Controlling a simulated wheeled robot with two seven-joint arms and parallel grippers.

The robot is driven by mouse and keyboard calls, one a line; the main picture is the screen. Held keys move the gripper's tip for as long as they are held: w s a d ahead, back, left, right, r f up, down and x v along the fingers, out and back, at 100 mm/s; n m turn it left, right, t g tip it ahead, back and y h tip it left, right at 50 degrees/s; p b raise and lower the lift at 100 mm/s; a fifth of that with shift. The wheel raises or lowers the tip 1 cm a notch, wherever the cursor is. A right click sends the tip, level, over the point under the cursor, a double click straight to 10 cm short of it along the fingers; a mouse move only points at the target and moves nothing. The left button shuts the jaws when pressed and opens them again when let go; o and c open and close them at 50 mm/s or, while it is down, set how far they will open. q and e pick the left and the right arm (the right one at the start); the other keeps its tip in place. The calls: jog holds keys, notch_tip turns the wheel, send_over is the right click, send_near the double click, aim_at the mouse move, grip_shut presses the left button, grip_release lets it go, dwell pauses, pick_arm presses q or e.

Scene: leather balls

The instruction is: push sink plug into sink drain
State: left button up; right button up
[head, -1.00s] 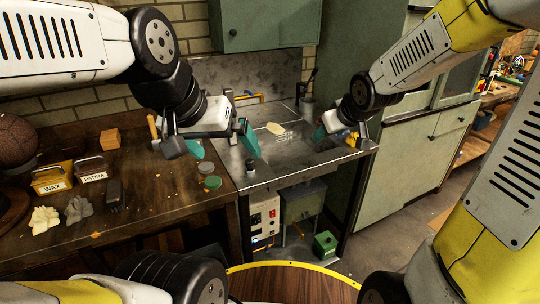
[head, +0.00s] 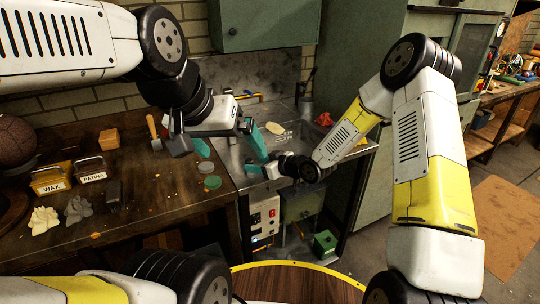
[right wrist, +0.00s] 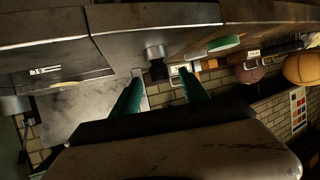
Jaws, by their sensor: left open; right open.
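The metal sink (head: 300,72) stands beyond the wooden bench. The plug (right wrist: 156,60), a small dark cylinder with a grey part, shows in the right wrist view between my right gripper's fingertips, apart from them as far as I can tell. My right gripper (head: 256,170) is open, low at the sink's front ledge; its fingers also show in the right wrist view (right wrist: 161,76). In the head view it covers the plug's spot. My left gripper (head: 232,155) is open and empty above the sink's left front. I cannot make out the drain opening.
A pale soap-like piece (head: 276,128) and a red cloth (head: 325,118) lie at the sink.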

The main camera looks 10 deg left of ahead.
aim_at(252, 162)
jog(key=shift+x, duration=2.3)
jog(key=shift+f, duration=0.1)
grip_shut()
